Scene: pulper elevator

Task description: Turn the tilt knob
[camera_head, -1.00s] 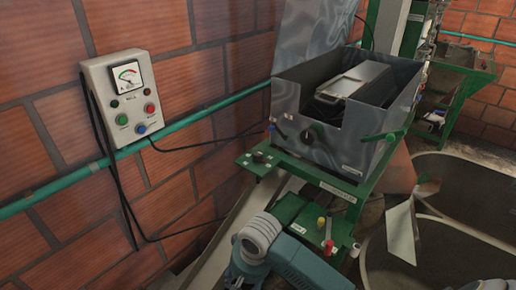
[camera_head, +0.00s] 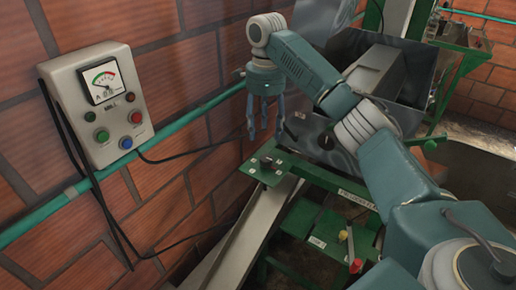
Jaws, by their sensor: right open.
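My right gripper (camera_head: 264,130) points down with its blue-grey fingers apart and nothing between them. It hangs in front of the brick wall, above and left of the green shelf (camera_head: 288,176) on the machine's front. Small dark knobs (camera_head: 267,161) sit on the shelf's left end, below the gripper. I cannot read labels that tell which one is the tilt knob. My left gripper is out of view.
A grey control box (camera_head: 103,105) with a dial and coloured buttons hangs on the brick wall at left. A green pipe (camera_head: 165,139) runs along the wall. Black cables hang below the box. My right arm covers much of the metal hopper (camera_head: 372,65).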

